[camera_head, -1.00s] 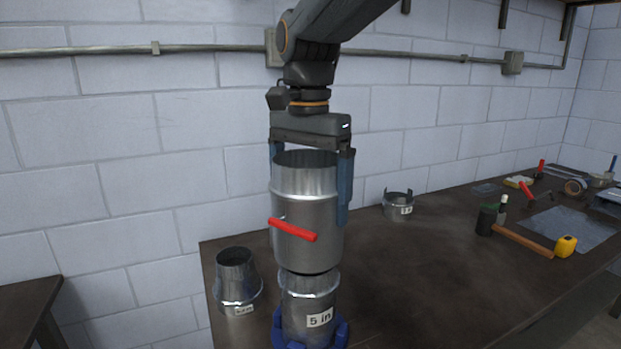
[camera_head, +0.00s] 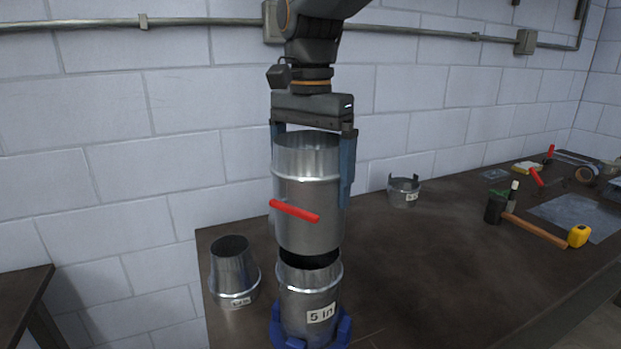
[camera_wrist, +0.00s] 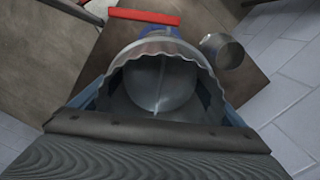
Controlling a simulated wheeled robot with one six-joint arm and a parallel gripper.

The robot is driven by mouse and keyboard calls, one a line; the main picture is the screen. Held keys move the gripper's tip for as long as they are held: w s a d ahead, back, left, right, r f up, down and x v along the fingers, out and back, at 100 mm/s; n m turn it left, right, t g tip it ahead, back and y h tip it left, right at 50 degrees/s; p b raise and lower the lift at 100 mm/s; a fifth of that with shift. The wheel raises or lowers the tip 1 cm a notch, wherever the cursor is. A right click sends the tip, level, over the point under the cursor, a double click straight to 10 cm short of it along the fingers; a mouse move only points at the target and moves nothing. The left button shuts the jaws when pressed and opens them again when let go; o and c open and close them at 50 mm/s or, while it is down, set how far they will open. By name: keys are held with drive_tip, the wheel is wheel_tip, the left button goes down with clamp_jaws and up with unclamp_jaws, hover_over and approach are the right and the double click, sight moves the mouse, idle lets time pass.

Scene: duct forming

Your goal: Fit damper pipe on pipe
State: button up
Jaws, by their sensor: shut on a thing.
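The damper pipe (camera_head: 307,222) is an upright metal cylinder with a red handle (camera_head: 294,211) on its front. My gripper (camera_head: 313,165) is shut on its upper part, one blue finger on each side. The pipe (camera_head: 302,298), labelled "5 in", stands upright in a blue holder (camera_head: 343,328) directly below. The damper pipe's lower end is above the pipe's open top, with a dark gap showing between them at the right. In the wrist view the damper pipe's crimped rim (camera_wrist: 160,47) and the round damper plate (camera_wrist: 160,85) inside show between the fingers.
A tapered metal reducer (camera_head: 234,272) stands left of the pipe. A short collar (camera_head: 403,191) stands behind at right. The table (camera_head: 420,270) is bare between.

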drive_tip(key=shift+f+b, duration=1.5)
drive_tip(key=shift+f, duration=1.5)
drive_tip(key=o, duration=1)
wheel_tip(320, 180, up, 8)
drive_tip(key=shift+f+b, duration=0.1)
drive_tip(key=shift+b, duration=0.4)
drive_tip(key=r+p, duration=0.3)
drive_tip(key=s+r+p, duration=0.1)
drive_tip(key=r+p, duration=0.2)
drive_tip(key=s+r+p, duration=0.1)
drive_tip(key=r+p, duration=0.2)
drive_tip(key=shift+s+r, duration=0.1)
drive_tip(key=shift+s, duration=0.15)
